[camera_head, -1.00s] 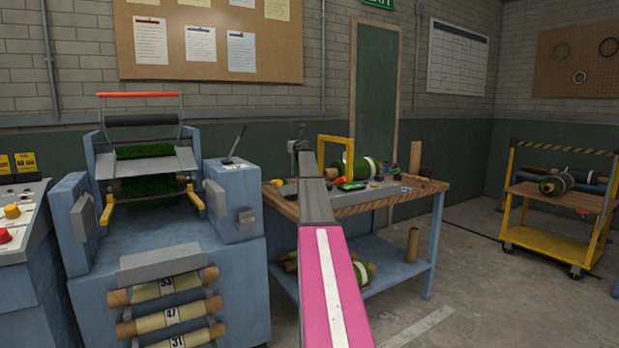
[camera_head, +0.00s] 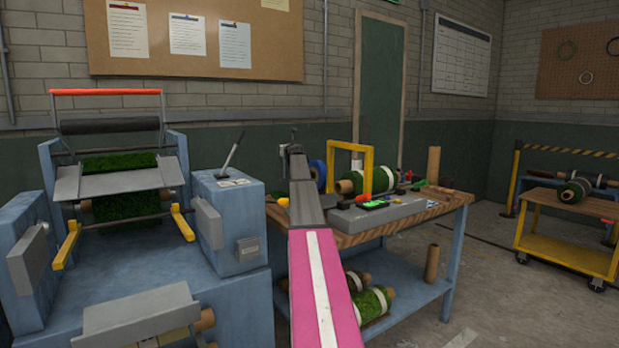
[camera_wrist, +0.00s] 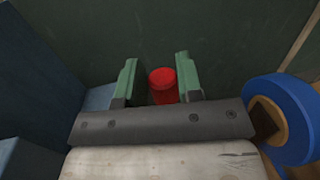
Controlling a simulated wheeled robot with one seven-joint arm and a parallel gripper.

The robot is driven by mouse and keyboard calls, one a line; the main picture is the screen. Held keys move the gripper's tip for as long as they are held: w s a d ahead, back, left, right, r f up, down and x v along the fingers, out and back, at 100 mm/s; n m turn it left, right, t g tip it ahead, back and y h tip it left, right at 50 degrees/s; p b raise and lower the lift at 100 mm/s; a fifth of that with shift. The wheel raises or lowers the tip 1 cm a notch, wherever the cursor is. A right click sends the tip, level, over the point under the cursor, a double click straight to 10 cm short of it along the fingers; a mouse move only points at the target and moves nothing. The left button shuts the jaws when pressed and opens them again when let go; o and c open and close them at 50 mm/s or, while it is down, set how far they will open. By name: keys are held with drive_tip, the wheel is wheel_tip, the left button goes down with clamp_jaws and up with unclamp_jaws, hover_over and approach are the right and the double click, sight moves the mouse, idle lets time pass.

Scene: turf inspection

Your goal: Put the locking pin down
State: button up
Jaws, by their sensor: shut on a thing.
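A red round-topped piece, the locking pin (camera_wrist: 163,84), stands between the green fingers of my gripper (camera_wrist: 156,80) in the wrist view. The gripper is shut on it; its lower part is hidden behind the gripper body. In the head view my arm reaches out over the left end of the workbench (camera_head: 425,209), and my gripper (camera_head: 292,149) is small at its far end. The pin cannot be made out there. In the wrist view a dark green wall fills the background behind the pin.
A blue ring-shaped roll (camera_wrist: 284,118) is close to the right of my gripper. The bench holds a yellow frame (camera_head: 366,165), a turf roll (camera_head: 376,181) and small tools. A blue machine (camera_head: 228,222) stands left of the bench. A yellow cart (camera_head: 566,245) is farther right.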

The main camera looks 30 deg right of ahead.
drive_tip(key=d+f, duration=0.9)
drive_tip(key=shift+s+d+f, duration=0.3)
drive_tip(key=shift+s+f, duration=0.1)
drive_tip(key=o, duration=0.9)
drive_tip(key=shift+s, duration=0.1)
